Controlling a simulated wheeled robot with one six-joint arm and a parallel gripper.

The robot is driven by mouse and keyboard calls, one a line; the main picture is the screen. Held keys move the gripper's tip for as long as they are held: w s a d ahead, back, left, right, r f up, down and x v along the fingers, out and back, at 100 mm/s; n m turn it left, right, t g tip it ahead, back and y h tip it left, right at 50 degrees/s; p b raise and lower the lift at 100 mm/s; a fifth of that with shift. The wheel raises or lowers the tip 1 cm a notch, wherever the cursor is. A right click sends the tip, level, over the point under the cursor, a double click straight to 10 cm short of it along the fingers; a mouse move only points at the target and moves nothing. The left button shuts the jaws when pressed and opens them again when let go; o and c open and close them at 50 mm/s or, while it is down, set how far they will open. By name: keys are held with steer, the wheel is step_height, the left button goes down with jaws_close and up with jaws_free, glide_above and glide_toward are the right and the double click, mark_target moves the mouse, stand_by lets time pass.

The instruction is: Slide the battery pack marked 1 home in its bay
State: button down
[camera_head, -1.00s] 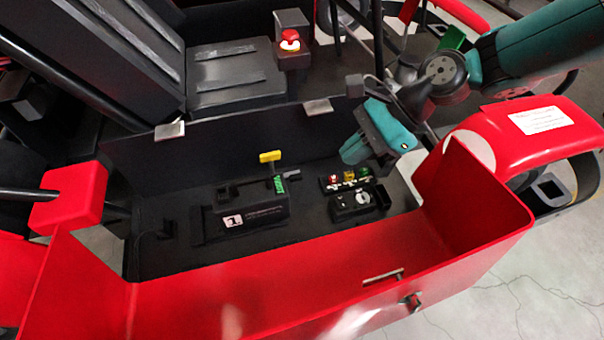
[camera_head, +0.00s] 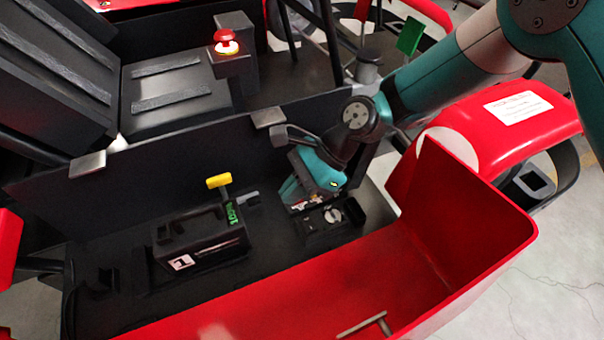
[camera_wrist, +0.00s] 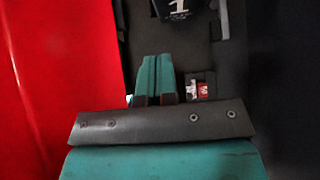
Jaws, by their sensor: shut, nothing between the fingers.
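The black battery pack (camera_head: 205,240) marked 1 lies in the dark bay (camera_head: 130,325) inside the red side pod. Its white number label faces the front, and its top end also shows in the wrist view (camera_wrist: 177,8). A yellow-topped lever (camera_head: 219,181) and a green tag (camera_head: 232,213) stand at the pack's right end. My gripper (camera_head: 288,193) is shut and empty, low in the bay to the right of the pack and apart from it. In the wrist view its teal fingers (camera_wrist: 157,70) are together and point toward the pack. I cannot tell whether the pack is fully seated.
The red pod wall (camera_head: 440,205) rises in front and at right. A black panel (camera_head: 180,160) stands behind. A red button (camera_head: 226,42) is farther back.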

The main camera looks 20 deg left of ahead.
mark_target(224, 231)
steer(key=s+a+f+p, duration=0.3)
steer(key=s+a, duration=0.1)
steer(key=a, duration=0.1)
steer(key=shift+s+a+f, duration=0.15)
steer(key=shift+s+a, duration=0.15)
steer(key=shift+s, duration=0.05)
steer(key=shift+s+a+b, duration=0.55)
steer(key=shift+s+a, duration=1.25)
steer(key=shift+a, duration=0.2)
